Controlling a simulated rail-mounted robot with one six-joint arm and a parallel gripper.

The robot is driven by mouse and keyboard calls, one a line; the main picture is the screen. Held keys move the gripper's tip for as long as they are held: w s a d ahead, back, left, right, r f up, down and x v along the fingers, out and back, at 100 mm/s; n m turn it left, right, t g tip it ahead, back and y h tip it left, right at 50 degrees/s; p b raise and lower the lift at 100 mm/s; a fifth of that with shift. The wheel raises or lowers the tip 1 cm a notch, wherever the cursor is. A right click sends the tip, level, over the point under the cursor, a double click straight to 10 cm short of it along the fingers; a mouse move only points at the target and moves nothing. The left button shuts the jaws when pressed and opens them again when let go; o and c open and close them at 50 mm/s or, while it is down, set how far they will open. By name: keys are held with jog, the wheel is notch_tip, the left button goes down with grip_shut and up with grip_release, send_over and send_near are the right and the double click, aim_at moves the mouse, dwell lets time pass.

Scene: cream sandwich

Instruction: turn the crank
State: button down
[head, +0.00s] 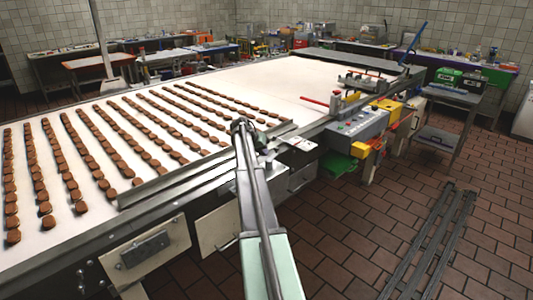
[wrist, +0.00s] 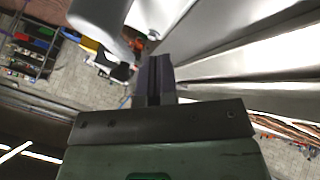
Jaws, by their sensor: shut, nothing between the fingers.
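My gripper (wrist: 156,62) is in the middle of the wrist view, with its two dark fingers together and nothing between them. A pale, rounded metal part (wrist: 103,22) and a small light knob (wrist: 153,34) show just beyond the fingertips. I cannot tell whether the fingers touch either one. In the head view my arm reaches over the near side of the machine, and the fingers cannot be made out there. I cannot clearly pick out the crank in either view.
Rows of brown biscuits lie on the white belt (head: 275,81). A metal rail (head: 165,188) edges its near side. A grey control box (head: 357,126) and a green bin (head: 337,165) are to the right of my arm.

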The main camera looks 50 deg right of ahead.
jog(key=w, duration=0.3)
jog(key=shift+a, duration=0.2)
jog(key=w+p+v, duration=0.1)
jog(key=p+v, duration=0.7)
jog(key=v, duration=0.1)
jog(key=shift+w+r, duration=0.2)
jog(key=shift+r, duration=0.2)
jog(key=shift+d, duration=0.1)
